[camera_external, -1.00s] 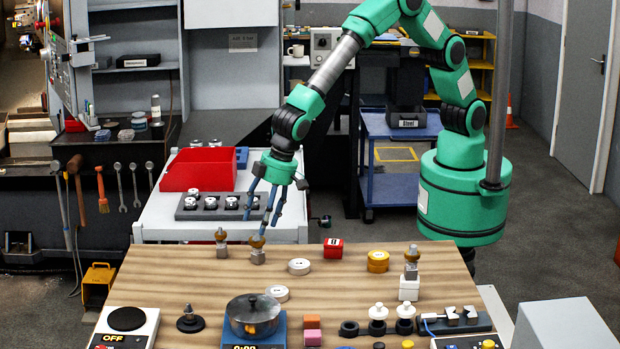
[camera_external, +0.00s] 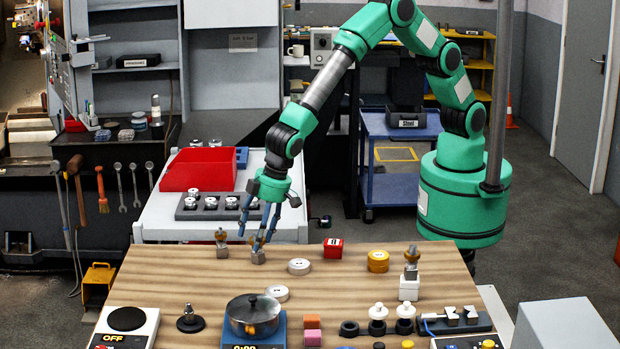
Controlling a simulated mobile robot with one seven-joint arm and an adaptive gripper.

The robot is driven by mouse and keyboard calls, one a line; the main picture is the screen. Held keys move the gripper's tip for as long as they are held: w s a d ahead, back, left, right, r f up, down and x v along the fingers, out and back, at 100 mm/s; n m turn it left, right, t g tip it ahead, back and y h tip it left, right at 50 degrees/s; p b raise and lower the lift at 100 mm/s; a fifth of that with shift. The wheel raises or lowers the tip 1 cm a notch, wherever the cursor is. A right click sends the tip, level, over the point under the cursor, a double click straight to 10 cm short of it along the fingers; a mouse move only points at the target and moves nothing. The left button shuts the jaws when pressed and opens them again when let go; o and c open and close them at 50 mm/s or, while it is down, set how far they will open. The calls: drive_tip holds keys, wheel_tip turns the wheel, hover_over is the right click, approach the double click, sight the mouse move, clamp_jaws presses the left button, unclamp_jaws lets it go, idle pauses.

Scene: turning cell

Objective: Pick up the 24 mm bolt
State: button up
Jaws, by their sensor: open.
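Two small bolt-like pieces with brass-coloured tops and grey lower parts stand near the table's back edge: a left one (camera_external: 222,244) and a right one (camera_external: 258,257). A third similar piece (camera_external: 411,262) stands on a white block at the right. No size marking is readable, so I cannot tell which is the 24 mm bolt. My gripper (camera_external: 257,236) points down at the right one of the two back pieces. Its blue fingers are spread open around or just in front of that piece's top, which they partly hide. I cannot tell whether they touch it.
White discs (camera_external: 299,266), a red box (camera_external: 333,248) and a yellow stack (camera_external: 378,261) stand nearby on the wooden table (camera_external: 180,278). A pot (camera_external: 253,315) on a blue scale is in front. Behind is a white cart with a red bin (camera_external: 198,170).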

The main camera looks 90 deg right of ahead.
sight(251, 239)
clamp_jaws()
idle(0.3)
drive_tip(key=shift+r, duration=0.1)
drive_tip(key=shift+r, duration=0.4)
wheel_tip(251, 239, up, 3)
drive_tip(key=shift+f+p, duration=0.1)
drive_tip(key=shift+p, duration=0.2)
drive_tip(key=s+d+r, duration=0.1)
drive_tip(key=s+d, duration=0.7)
drive_tip(key=s, duration=0.5)
drive_tip(key=shift+s+d+r, duration=0.15)
drive_tip(key=shift+s+d, duration=0.05)
drive_tip(key=shift+d, duration=0.1)
